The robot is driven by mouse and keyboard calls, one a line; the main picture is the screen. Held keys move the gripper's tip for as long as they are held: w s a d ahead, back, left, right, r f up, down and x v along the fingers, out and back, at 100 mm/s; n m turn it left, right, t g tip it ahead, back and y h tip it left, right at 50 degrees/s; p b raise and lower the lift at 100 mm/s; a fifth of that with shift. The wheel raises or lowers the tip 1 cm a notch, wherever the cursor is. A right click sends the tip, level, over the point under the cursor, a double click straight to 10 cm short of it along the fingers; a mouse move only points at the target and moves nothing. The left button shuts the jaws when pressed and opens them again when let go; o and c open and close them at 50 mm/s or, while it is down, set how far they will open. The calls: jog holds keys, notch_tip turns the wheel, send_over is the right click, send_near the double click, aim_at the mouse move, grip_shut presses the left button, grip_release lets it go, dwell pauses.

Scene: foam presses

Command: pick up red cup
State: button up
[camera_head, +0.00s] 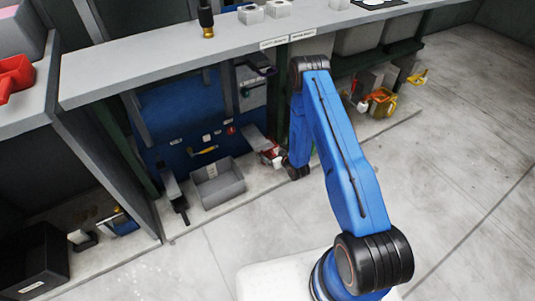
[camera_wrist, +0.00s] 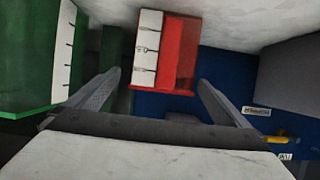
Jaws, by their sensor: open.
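In the wrist view a boxy red object (camera_wrist: 181,60) with a white, dark-marked face lies ahead, between the lines of my fingers. I cannot tell whether it is the red cup. My gripper (camera_wrist: 159,78) is open, one finger on each side, with no visible contact. In the head view a small red item (camera_head: 268,151) shows on the low shelf beside the end of my arm; my gripper is hard to make out there. A larger red vessel (camera_head: 14,76) lies on the grey counter at the far left.
A green block (camera_wrist: 35,55) stands left in the wrist view. A blue panel (camera_head: 180,110) backs the low shelf. A grey open bin (camera_head: 217,184) sits left of my arm's end. The long grey worktop (camera_head: 150,72) overhangs the shelf. The floor at right is clear.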

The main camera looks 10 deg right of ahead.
jog(key=shift+x, duration=2.65)
jog(key=shift+s+a+f, duration=0.1)
jog(key=shift+a+f, duration=0.05)
jog(key=c, duration=1.3)
